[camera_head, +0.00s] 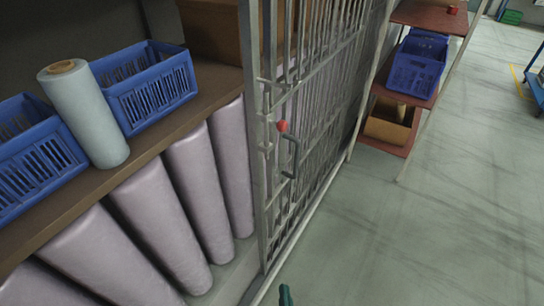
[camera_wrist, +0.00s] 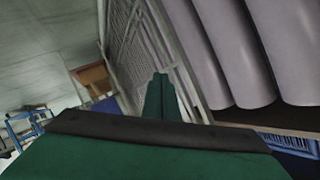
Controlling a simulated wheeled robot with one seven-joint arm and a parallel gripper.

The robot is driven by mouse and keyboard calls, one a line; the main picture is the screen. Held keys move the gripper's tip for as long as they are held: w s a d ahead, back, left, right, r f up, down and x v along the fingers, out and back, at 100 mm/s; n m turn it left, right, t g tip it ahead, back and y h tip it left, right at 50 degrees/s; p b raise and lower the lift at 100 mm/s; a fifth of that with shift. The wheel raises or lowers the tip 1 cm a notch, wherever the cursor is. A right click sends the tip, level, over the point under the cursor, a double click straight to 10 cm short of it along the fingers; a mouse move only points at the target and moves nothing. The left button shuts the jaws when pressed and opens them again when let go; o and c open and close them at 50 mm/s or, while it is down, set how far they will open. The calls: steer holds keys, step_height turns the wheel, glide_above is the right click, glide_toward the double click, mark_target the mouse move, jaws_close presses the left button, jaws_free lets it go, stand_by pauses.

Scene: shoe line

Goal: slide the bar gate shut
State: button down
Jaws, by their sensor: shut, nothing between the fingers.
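The bar gate (camera_head: 325,90) is a grey metal grid of upright bars. Its near edge has a frame post with a red knob (camera_head: 282,126) and a grey pull handle (camera_head: 290,157). The gate covers the far part of the shelf front; the near part of the shelf stands uncovered. My gripper (camera_head: 285,294) shows only as a dark green tip at the bottom edge of the head view, below the handle and apart from it. In the wrist view my green gripper (camera_wrist: 158,97) is shut and empty, with the gate bars beyond it.
Blue crates (camera_head: 148,85) and a pale roll (camera_head: 85,112) stand on the brown shelf (camera_head: 172,128). Large pale rolls (camera_head: 190,180) lean beneath it. A floor rail (camera_head: 310,215) runs along the gate. A red-shelved rack (camera_head: 428,16) stands beyond. The floor (camera_head: 440,210) at right is clear.

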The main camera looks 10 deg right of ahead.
steer(key=w+d+r+m+y, duration=0.2)
steer(key=w+d+r, duration=0.15)
steer(key=w, duration=0.55)
steer(key=w+d+r+m+y, duration=0.15)
steer(key=w+r, duration=0.25)
steer(key=w, duration=0.4)
steer(key=w+d+r+t+y, duration=0.1)
steer(key=w+d+r+y, duration=0.2)
steer(key=r, duration=0.7)
steer(key=w+r+t+y, duration=0.1)
steer(key=w+r+y, duration=0.35)
steer(key=r, duration=0.45)
steer(key=w+a+h, duration=0.1)
steer(key=w+a, duration=0.4)
steer(key=a, duration=0.2)
steer(key=shift+w+r, duration=0.15)
steer(key=shift+w, duration=0.2)
steer(key=shift+a+m, duration=0.2)
steer(key=shift+m, duration=0.05)
